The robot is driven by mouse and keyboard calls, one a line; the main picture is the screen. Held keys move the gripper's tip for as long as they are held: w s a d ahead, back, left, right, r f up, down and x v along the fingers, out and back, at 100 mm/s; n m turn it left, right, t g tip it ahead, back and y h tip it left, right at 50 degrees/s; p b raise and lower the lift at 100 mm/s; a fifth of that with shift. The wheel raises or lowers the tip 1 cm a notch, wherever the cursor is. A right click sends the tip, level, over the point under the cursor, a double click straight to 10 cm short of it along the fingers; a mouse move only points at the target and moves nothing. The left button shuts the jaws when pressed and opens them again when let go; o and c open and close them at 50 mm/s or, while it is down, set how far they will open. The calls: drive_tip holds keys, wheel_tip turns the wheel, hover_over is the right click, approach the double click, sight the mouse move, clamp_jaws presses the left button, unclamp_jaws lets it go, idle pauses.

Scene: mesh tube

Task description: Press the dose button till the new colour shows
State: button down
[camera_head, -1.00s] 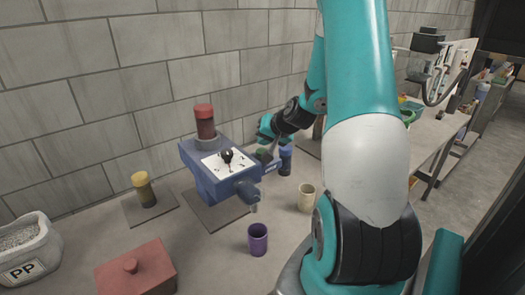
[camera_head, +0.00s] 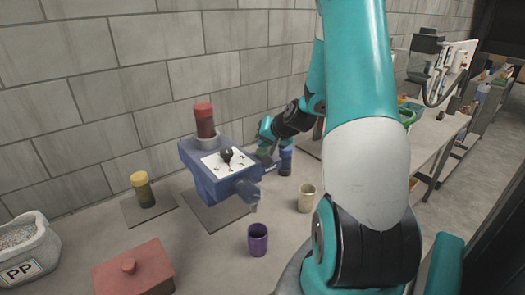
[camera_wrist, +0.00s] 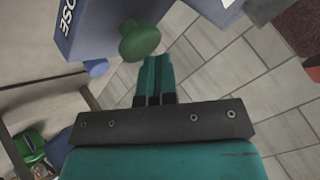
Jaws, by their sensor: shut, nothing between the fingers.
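The blue dosing machine (camera_head: 212,184) stands on the bench, with a white dial plate and black knob (camera_head: 226,156) on its face and a red canister (camera_head: 204,121) on top. In the wrist view its green round dose button (camera_wrist: 140,41) sticks out of the blue side marked "DOSE" (camera_wrist: 67,16). My gripper (camera_wrist: 157,62) is shut and empty. Its tips are close beside the button in that view; I cannot tell whether they touch. In the head view my gripper is at the machine's right side, where the button is mostly hidden. A purple cup (camera_head: 258,239) stands in front of the machine.
A beige cup (camera_head: 306,198) and a blue canister (camera_head: 286,160) stand to the right. A yellow canister (camera_head: 143,190), a red lidded box (camera_head: 134,272) and a "PP" sack (camera_head: 24,250) are at left. A grey block wall (camera_head: 120,90) rises behind.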

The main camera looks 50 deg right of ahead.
sight(264, 150)
drive_tip(key=shift+f+b, duration=0.5)
drive_tip(key=shift+f, duration=0.15)
drive_tip(key=shift+r, duration=0.1)
idle(0.5)
drive_tip(key=shift+r+p, duration=0.9)
drive_tip(key=shift+r, duration=0.25)
wheel_tip(264, 150, up, 5)
drive_tip(key=p, duration=0.3)
drive_tip(key=shift+p, duration=0.35)
